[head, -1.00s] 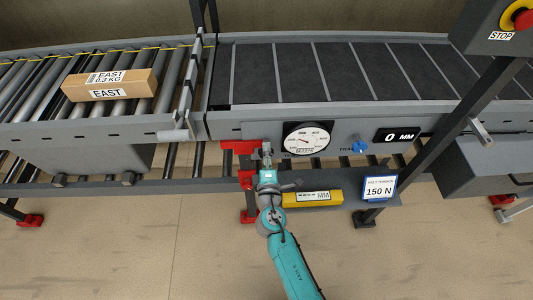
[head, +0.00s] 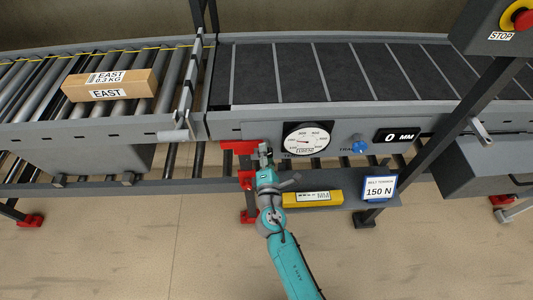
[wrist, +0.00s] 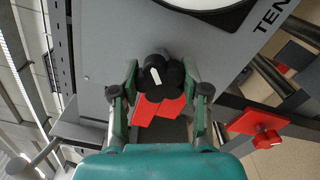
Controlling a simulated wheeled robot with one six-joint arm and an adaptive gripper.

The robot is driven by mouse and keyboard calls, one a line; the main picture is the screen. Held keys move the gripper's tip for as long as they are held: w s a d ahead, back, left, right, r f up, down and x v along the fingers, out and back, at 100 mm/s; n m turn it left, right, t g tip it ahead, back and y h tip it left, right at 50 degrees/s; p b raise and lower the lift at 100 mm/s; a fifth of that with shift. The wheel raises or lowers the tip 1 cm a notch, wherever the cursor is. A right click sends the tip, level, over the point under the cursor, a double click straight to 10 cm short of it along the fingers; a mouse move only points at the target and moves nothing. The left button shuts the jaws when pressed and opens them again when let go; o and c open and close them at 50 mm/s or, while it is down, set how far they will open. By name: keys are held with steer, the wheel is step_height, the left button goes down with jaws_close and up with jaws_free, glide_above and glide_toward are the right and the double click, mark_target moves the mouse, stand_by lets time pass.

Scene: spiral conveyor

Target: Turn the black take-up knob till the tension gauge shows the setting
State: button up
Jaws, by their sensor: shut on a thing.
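The black take-up knob (wrist: 158,75) with a white pointer mark sits in the middle of the wrist view. My gripper (wrist: 160,84) is shut on it, one finger on each side. In the head view my gripper (head: 265,150) is at the conveyor's front panel and hides the knob. The round tension gauge (head: 307,139) is just right of it; its red needle points to the left side of the dial. The exact reading is too small to tell. A card (head: 379,188) reads "BELT TENSION 150 N".
A blue knob (head: 360,146) and a display reading 0 MM (head: 397,135) are right of the gauge. A yellow tool (head: 313,198) lies on the shelf below. A red bracket (head: 240,147) is left of my gripper. An EAST carton (head: 110,85) rests on the rollers.

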steer(key=shift+f, duration=0.1)
steer(key=o, duration=1.1)
steer(key=shift+o, duration=0.2)
steer(key=shift+s, duration=0.15)
steer(key=s+d, duration=0.1)
steer(key=s, duration=1)
steer(key=shift+s+d, duration=0.15)
steer(key=shift+s, duration=0.2)
